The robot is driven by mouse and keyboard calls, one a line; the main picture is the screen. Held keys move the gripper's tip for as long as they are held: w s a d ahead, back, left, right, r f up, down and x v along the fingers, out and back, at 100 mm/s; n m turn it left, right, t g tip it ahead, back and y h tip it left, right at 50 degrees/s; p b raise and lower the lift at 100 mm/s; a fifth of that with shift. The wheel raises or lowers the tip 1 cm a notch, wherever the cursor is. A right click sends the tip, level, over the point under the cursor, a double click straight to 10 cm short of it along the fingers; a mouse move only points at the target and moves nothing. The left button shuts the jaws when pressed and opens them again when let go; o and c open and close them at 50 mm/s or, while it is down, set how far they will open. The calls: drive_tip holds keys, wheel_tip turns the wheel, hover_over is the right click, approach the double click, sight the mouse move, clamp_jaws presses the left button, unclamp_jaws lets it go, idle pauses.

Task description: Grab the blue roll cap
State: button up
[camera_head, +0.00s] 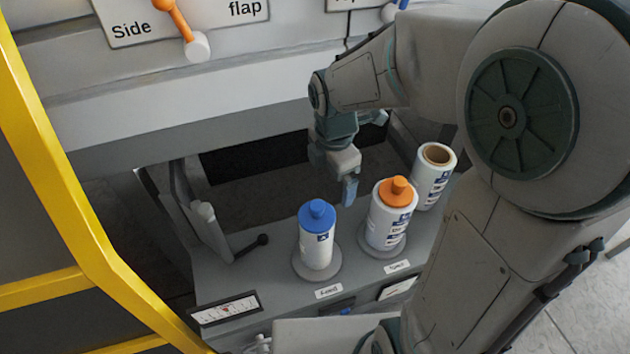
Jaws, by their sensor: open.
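The blue roll cap (317,214) sits on top of a white roll (316,250), which stands upright on a round grey base on the grey shelf. My gripper (347,186) hangs above the shelf, behind and to the right of the blue cap and apart from it. It is open, with nothing seen between its fingers; one blue-grey finger shows clearly and the other is mostly hidden. An orange cap (397,190) sits on a second white roll (388,225) to the right, close to my gripper.
A third white roll (436,180) with an open brown core stands behind the orange-capped one. A black-knobbed lever (250,246) is left of the blue-capped roll. A yellow frame (65,190) borders the left. A panel with an orange-handled lever (176,25) is above.

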sight(318, 204)
drive_tip(key=a+f+n, duration=0.1)
drive_tip(key=f+n, duration=0.1)
drive_tip(key=f, duration=0.1)
drive_tip(key=w+a+f+n+p, duration=0.1)
drive_tip(key=f+n, duration=0.1)
drive_tip(key=f, duration=0.1)
drive_tip(key=w+a+f+n, duration=0.1)
drive_tip(key=f+n, duration=0.1)
drive_tip(key=f, duration=0.1)
drive_tip(key=shift+g+p, duration=0.3)
drive_tip(key=shift+p, duration=0.1)
drive_tip(key=shift+s+d+f+p, duration=0.1)
drive_tip(key=shift+f+p, duration=0.1)
drive_tip(key=shift+f, duration=0.7)
drive_tip(key=shift+s+a+f+p, duration=0.1)
drive_tip(key=shift+f+p, duration=0.1)
drive_tip(key=shift+f, duration=0.75)
drive_tip(key=shift+s+d+f+p, duration=0.1)
drive_tip(key=shift+f+p, duration=0.1)
drive_tip(key=shift+f, duration=0.7)
drive_tip(key=c, duration=0.9)
drive_tip(key=shift+r, duration=0.15)
